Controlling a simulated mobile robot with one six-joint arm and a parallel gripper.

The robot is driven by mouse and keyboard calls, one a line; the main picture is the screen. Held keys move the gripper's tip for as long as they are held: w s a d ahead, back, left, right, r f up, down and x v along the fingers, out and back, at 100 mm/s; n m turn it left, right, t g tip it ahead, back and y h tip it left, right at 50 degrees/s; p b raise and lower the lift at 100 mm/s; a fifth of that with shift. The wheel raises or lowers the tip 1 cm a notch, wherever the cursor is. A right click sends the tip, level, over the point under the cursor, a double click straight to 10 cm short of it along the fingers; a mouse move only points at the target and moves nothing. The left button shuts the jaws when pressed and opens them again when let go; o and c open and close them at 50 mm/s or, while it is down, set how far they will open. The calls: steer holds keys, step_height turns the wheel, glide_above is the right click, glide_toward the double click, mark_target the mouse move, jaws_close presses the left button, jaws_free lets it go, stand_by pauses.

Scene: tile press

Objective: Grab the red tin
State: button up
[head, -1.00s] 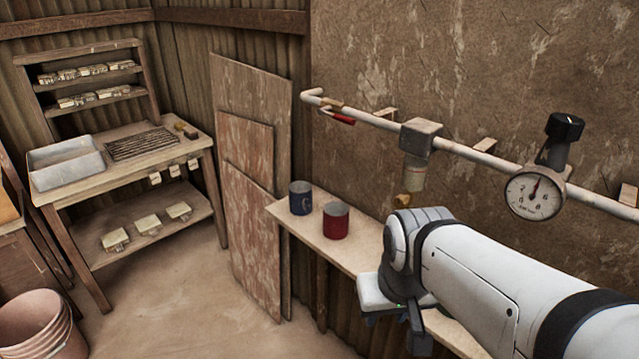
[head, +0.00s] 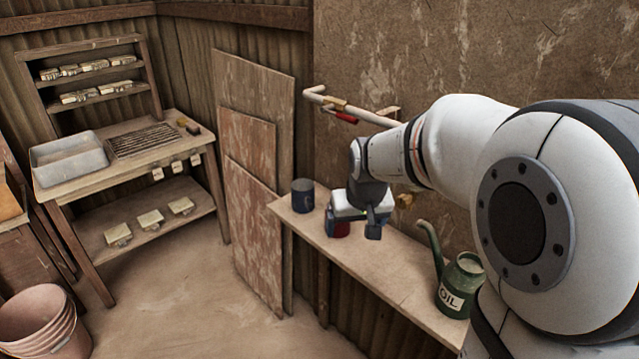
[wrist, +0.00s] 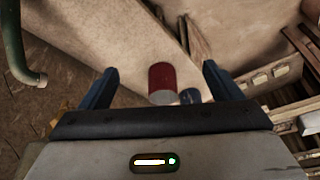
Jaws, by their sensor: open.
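The red tin (head: 341,230) stands on the narrow wooden shelf (head: 385,268) along the wall. In the head view, my gripper (head: 352,229) hides most of it. In the wrist view, the red tin (wrist: 162,78) shows in the space between the two blue fingers of my gripper (wrist: 160,72). The fingers are spread apart, with a gap on each side of the tin and nothing held.
A blue tin (head: 302,195) stands close to the red tin, to its left in the head view; it also shows in the wrist view (wrist: 190,96). A green oil can (head: 460,287) stands further right on the shelf. A pipe (head: 360,115) runs along the wall above.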

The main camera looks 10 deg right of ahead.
steer(key=shift+t, duration=0.5)
steer(key=w+f, duration=0.2)
steer(key=w, duration=0.3)
steer(key=w+f, duration=0.1)
steer(key=w, duration=0.3)
steer(key=w+f, duration=0.2)
steer(key=w, duration=0.3)
steer(key=shift+w+d+f+p, duration=0.25)
steer(key=shift+w+f+p, duration=0.05)
steer(key=shift+w+p, duration=0.05)
steer(key=x, duration=0.3)
steer(key=shift+w, duration=0.45)
steer(key=shift+a+p+x, duration=0.15)
steer(key=shift+p+x, duration=0.3)
steer(key=shift+x, duration=0.85)
steer(key=shift+a+p+x, duration=0.15)
steer(key=shift+p+x, duration=0.25)
steer(key=shift+x, duration=0.9)
steer(key=shift+c, duration=0.4)
steer(key=c, duration=1)
steer(key=shift+a+r, duration=0.1)
steer(key=shift+r, duration=0.05)
